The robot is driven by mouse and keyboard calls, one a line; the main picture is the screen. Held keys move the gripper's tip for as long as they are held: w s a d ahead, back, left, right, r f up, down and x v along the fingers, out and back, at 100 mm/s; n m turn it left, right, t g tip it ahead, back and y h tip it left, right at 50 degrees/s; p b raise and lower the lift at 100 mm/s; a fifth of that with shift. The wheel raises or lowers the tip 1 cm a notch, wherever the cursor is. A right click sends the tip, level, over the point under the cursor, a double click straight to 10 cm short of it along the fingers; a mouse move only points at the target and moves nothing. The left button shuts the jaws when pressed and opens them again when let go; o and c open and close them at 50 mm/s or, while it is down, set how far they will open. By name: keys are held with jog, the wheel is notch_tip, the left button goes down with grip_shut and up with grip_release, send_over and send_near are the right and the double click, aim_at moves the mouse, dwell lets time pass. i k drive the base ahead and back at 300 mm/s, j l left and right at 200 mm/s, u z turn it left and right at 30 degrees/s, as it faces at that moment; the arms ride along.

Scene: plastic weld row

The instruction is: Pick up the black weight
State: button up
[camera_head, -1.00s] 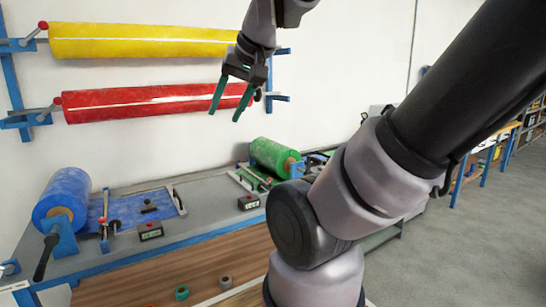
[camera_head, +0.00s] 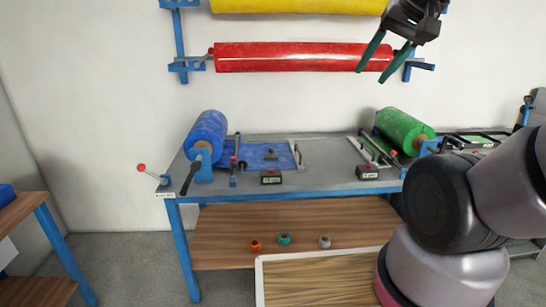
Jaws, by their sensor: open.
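A small dark block (camera_head: 271,154), which looks like the black weight, rests on the blue plastic sheet (camera_head: 250,160) on the grey bench top. It is small in the picture and its shape is hard to make out. My gripper (camera_head: 372,76) is at the upper right, its two green fingers apart and pointing down to the left. It is empty. In the picture it overlaps the right end of the red roll, well above and to the right of the dark block.
A red roll (camera_head: 300,58) hangs on the wall. Small rings (camera_head: 284,239) lie on the wooden shelf below.

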aim_at(272, 156)
jog(key=i+j+u, duration=0.25)
jog(key=i, duration=0.15)
jog(key=i+u, duration=0.3)
jog(key=i+j, duration=0.05)
jog(key=i, duration=0.05)
